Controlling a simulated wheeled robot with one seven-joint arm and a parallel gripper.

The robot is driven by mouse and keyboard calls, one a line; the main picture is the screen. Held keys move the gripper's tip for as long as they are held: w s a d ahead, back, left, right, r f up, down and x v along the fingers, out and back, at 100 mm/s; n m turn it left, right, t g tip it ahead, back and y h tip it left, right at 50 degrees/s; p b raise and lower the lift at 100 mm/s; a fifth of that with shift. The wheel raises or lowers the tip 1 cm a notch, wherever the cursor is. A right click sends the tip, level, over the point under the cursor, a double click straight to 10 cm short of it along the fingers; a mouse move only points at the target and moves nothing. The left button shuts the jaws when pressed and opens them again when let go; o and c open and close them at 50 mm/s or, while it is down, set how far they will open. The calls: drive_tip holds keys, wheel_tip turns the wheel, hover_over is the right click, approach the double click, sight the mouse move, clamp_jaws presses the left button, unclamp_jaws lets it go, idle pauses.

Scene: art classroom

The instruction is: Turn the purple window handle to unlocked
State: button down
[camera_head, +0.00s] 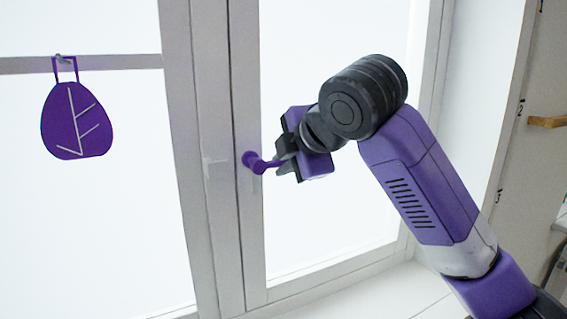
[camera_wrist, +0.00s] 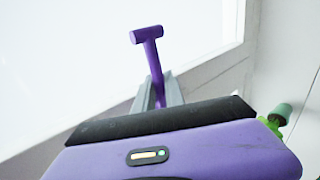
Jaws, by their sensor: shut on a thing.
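The purple window handle (camera_head: 254,162) sits on the white frame of the right window sash. Its lever points to the right, roughly horizontal in the head view. My gripper (camera_head: 281,165) has come to the handle from the right and is shut on the lever's free end. The fingertips partly hide the lever's end.
A purple leaf-shaped ornament (camera_head: 77,120) hangs on the left window. The white sill (camera_head: 370,298) lies below the window. A wooden peg (camera_head: 547,122) sticks out at the right. A green thing with a grey-green top (camera_wrist: 280,114) shows at right in the wrist view.

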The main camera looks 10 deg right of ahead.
drive_tip(key=c, duration=1.4)
unclamp_jaws()
drive_tip(key=b+v, duration=0.2)
drive_tip(key=v, duration=0.5)
drive_tip(key=shift+s+r, duration=0.25)
drive_tip(key=shift+s, duration=0.1)
